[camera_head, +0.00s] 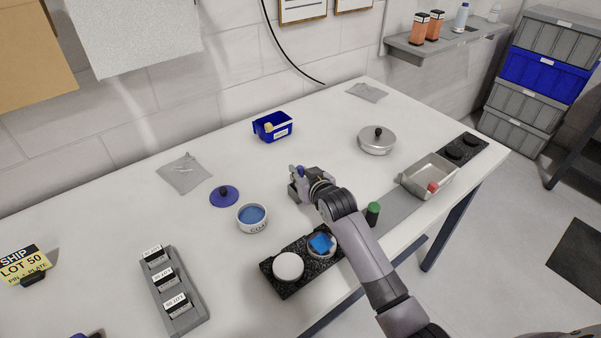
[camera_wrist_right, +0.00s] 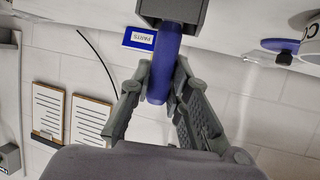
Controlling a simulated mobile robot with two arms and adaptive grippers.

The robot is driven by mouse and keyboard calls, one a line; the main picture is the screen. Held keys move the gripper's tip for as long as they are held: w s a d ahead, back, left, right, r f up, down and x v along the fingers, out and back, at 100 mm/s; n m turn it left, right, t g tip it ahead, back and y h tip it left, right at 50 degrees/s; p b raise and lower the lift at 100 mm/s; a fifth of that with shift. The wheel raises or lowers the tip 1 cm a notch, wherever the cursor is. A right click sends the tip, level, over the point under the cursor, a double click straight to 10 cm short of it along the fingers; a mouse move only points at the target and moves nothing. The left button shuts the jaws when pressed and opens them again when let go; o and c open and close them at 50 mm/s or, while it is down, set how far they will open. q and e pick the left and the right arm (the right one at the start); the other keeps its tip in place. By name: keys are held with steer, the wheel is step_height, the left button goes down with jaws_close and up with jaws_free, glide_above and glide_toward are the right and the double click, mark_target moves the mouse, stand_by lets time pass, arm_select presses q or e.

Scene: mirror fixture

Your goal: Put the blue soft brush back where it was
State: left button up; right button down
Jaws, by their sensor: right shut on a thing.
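My right gripper (camera_head: 297,186) is shut on the blue soft brush, whose blue handle (camera_wrist_right: 164,65) runs between its fingers (camera_wrist_right: 161,78) in the wrist view. A dark grey block (camera_wrist_right: 172,10) shows at the handle's far end; I cannot tell whether it is part of the brush or a holder. In the head view only a small blue piece of the brush (camera_head: 300,170) shows, above the table middle, and the gripper hides the rest. Whether the brush touches the table is unclear. My left gripper is in neither view.
Near the gripper are a white dish of blue liquid (camera_head: 251,227), a blue lid (camera_head: 223,196), a black speckled tray (camera_head: 288,291) and a green-topped item (camera_head: 373,214). A blue parts bin (camera_head: 280,132), metal lid (camera_head: 376,143) and metal pan (camera_head: 420,185) stand farther off. Table behind the gripper is clear.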

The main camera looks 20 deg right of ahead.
steer(key=shift+f, duration=0.15)
steer(key=c, duration=1.5)
jaws_free()
steer(key=v, duration=0.6)
steer(key=b+v, duration=0.1)
steer(key=v, duration=0.5)
steer(key=shift+r, duration=0.3)
